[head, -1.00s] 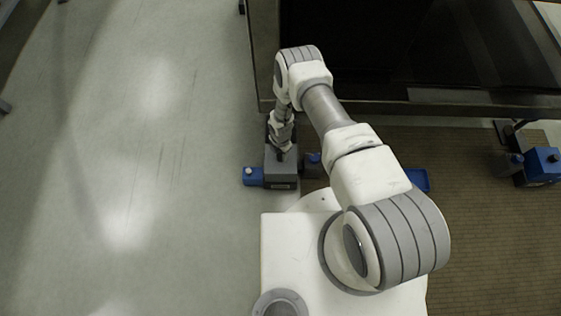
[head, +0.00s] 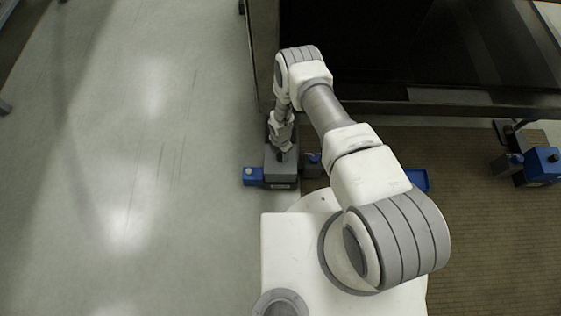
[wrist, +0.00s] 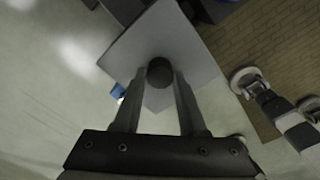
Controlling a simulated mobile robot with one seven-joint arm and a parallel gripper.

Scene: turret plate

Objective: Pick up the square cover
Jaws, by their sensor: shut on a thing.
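The square cover (wrist: 190,45) is a flat grey plate with a dark round knob (wrist: 160,72) at its middle. It fills the upper middle of the wrist view, turned at an angle. My gripper (wrist: 160,78) is shut on the knob, with one finger on either side. In the head view, my gripper (head: 284,153) is over a grey box-like unit (head: 283,183), and the arm partly hides the cover there. I cannot tell whether the cover is touching the unit or just above it.
A small blue part (head: 253,176) sticks out left of the grey unit. A blue tray (head: 418,179) lies to the right, partly behind my arm. Another blue and grey unit (head: 542,168) stands at the far right. A dark table (head: 400,60) is at the top. Floor at left is clear.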

